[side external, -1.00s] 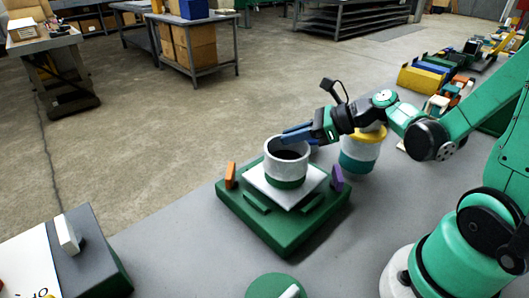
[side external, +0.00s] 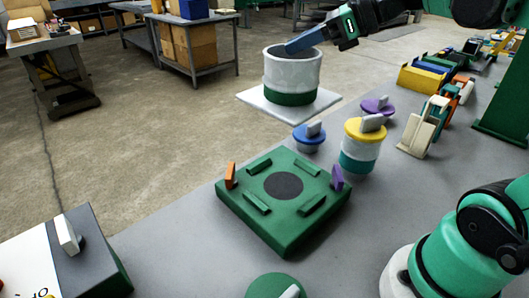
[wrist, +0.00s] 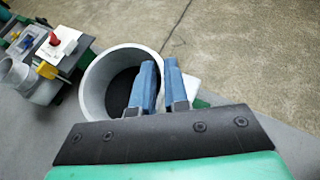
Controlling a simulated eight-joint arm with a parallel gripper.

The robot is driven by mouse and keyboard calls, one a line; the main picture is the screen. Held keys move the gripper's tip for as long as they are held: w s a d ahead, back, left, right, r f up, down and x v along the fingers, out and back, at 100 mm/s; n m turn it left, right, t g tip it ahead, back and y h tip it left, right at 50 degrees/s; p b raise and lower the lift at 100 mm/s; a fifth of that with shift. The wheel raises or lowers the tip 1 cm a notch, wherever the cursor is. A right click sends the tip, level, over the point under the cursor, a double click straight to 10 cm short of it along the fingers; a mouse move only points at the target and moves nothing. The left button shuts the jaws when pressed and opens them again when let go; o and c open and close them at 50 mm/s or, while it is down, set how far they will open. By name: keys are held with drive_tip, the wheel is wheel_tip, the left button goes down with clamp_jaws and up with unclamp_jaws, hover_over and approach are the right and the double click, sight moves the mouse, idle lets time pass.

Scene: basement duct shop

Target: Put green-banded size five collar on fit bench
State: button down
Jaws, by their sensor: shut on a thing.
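The green-banded collar (side external: 292,72) is a pale, open-topped cylinder with a green band around its bottom. It is fixed to or resting on a white square plate (side external: 258,103); I cannot tell which. My gripper (side external: 303,42) is shut on the collar's rim and holds it in the air. In the wrist view, the blue fingers of my gripper (wrist: 160,85) straddle the wall of the collar (wrist: 92,98). A corner of the white plate (wrist: 205,84) shows beside them. Below is a green square base (side external: 283,228) with a dark disc at its centre. I see no label naming the fit bench.
An orange tab (side external: 230,175) and a purple tab (side external: 337,178) stand on the base's corners. A yellow-topped cylinder (side external: 359,150), a blue knobbed piece (side external: 308,138) and a purple one (side external: 377,107) stand behind it. A grey-and-white block (side external: 85,262) is at lower left.

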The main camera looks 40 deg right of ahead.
drive_tip(key=shift+a+r, duration=0.1)
drive_tip(key=shift+r, duration=0.3)
drive_tip(key=w+a+f+n+g+y, duration=0.2)
drive_tip(key=w+a+n+g+y, duration=0.15)
drive_tip(key=a, duration=0.75)
drive_tip(key=w+a+f+n+g+y, duration=0.1)
drive_tip(key=w+a+n+g+y, duration=0.25)
drive_tip(key=a, duration=0.65)
drive_tip(key=shift+s+a+f+n+h, duration=0.15)
drive_tip(key=shift+f+n+h, duration=0.15)
drive_tip(key=shift+f, duration=3.05)
drive_tip(key=shift+s+a+f+n+h, duration=0.15)
drive_tip(key=shift+f+h, duration=0.2)
drive_tip(key=shift+f, duration=3.05)
drive_tip(key=shift+s+a+f+n+h, duration=0.15)
drive_tip(key=shift+f+n+h, duration=0.15)
drive_tip(key=shift+f, duration=3.05)
drive_tip(key=c, duration=0.9)
unclamp_jaws()
drive_tip(key=shift+d, duration=0.1)
